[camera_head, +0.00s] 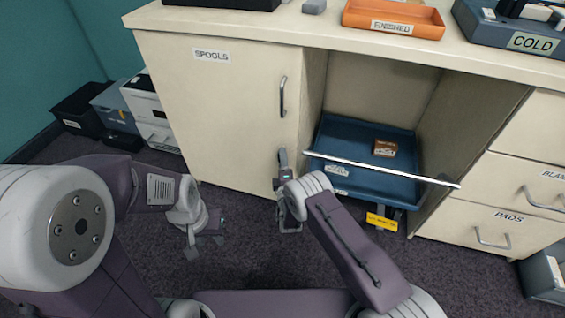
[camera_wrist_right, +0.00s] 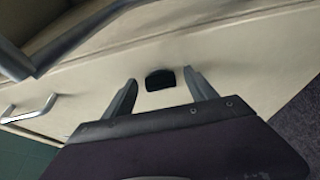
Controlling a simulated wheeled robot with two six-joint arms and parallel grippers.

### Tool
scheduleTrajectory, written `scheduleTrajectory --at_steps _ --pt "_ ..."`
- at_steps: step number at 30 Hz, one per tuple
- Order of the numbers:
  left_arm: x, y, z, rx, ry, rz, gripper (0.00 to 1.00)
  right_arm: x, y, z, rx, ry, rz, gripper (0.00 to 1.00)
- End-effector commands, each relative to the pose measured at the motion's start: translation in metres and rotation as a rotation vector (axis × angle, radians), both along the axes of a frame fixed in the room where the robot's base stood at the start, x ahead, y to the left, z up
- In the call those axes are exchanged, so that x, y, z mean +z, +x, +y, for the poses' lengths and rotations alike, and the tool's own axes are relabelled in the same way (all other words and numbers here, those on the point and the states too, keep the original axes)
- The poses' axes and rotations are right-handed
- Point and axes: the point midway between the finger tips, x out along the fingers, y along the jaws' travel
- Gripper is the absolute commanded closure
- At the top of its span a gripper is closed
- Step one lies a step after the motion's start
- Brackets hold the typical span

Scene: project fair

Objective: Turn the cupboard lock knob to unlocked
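The pale cupboard door (camera_head: 220,110) marked SPOOLS is shut, with a metal handle (camera_head: 283,97) near its right edge. In the right wrist view, the small black lock knob (camera_wrist_right: 160,80) sits on the pale door face. It lies between the spread fingers of my right gripper (camera_wrist_right: 161,91), with a gap to each finger. In the head view my right gripper (camera_head: 281,190) is at the lower right of the door and hides the knob. My left gripper (camera_head: 205,240) is open and empty, low over the carpet left of it.
Right of the door is an open bay with a blue tray (camera_head: 345,183) holding a brown box (camera_head: 385,147); a pale bar (camera_head: 385,171) crosses its front. Drawers (camera_head: 500,225) stand further right. An orange tray (camera_head: 392,14) is on the worktop. Bins (camera_head: 80,110) stand at left.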

Motion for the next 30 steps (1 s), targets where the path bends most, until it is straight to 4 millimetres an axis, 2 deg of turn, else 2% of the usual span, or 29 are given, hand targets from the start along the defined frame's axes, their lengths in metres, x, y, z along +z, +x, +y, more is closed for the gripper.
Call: scheduleTrajectory --at_steps 8,15,21,30 --pt "0.006 0.000 0.000 0.000 0.000 0.000 0.64 0.001 -0.005 0.000 0.002 -0.002 0.003 0.35" --pt "0.038 0.000 0.000 0.000 0.000 0.000 0.64 0.005 -0.056 -0.003 0.003 -0.004 0.006 0.35" --pt "0.049 0.000 0.000 0.000 0.000 0.000 0.64 0.001 -0.086 -0.006 0.002 -0.001 0.003 0.35" --pt "0.048 0.000 0.000 0.000 0.000 0.000 0.64 -0.001 -0.091 -0.007 0.000 -0.001 0.000 0.35"
